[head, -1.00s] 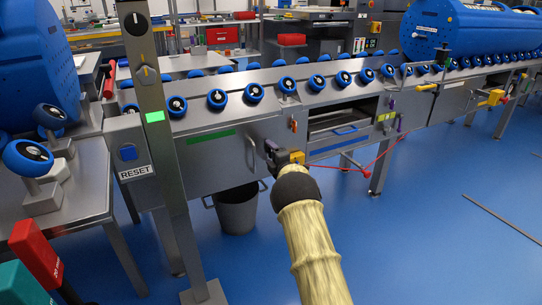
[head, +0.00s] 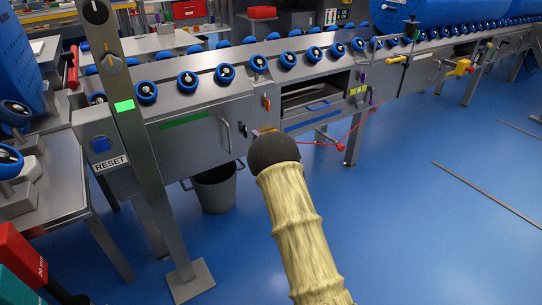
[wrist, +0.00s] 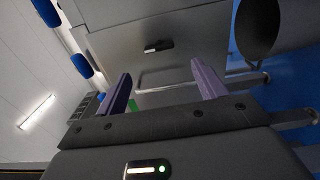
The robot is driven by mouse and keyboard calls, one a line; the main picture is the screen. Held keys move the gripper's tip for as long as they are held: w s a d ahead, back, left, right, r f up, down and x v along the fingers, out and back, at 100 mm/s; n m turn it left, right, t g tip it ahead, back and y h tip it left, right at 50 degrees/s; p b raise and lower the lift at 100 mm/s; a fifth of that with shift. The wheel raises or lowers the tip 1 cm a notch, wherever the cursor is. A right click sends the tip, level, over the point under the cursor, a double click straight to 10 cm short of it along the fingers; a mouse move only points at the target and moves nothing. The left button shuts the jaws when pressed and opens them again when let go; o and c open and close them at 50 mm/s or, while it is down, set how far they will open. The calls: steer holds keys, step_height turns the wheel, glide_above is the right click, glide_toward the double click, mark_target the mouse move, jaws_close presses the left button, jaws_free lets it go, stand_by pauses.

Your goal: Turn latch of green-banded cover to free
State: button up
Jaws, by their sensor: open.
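The green-banded cover is a grey metal panel (head: 190,140) on the front of the conveyor bench, with a green strip along its top and a bar handle at its right. A small dark latch (head: 243,129) sits right of the handle. In the wrist view a black latch with a pale mark (wrist: 158,46) lies beyond my fingers on the grey face; the handle and a bit of green strip also show. My gripper (wrist: 162,72) is open and empty, its two purple fingers apart and short of the latch.
An orange handle (head: 266,103) is above right of the latch, beside an open bay with a blue-handled drawer. A red cord (head: 358,128) hangs at the right. A grey bucket (head: 214,188) stands below the bench. A post (head: 140,150) stands at the left. The blue floor at right is mostly clear.

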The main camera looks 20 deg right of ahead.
steer(key=p+v, duration=0.2)
steer(key=v, duration=0.6)
steer(key=shift+s, duration=0.4)
steer(key=shift+d+r, duration=0.1)
steer(key=s+d+r+m+g+h+p, duration=0.2)
steer(key=s+r+m+g+h+p, duration=0.3)
steer(key=m, duration=0.6)
steer(key=s+a+r+m+g+p, duration=0.1)
steer(key=s+a+r+m+g, duration=0.2)
steer(key=s, duration=0.7)
steer(key=s+a+r+m+g, duration=0.1)
steer(key=s+a+m+g, duration=0.2)
steer(key=s, duration=0.7)
steer(key=s+a+r+m+g+p, duration=0.15)
steer(key=s+m+g, duration=0.3)
steer(key=s, duration=0.55)
step_height(320, 180, up, 38)
steer(key=p, duration=3.7)
steer(key=shift+d+t+h, duration=0.3)
steer(key=shift+d+t, duration=0.05)
steer(key=shift+t, duration=0.1)
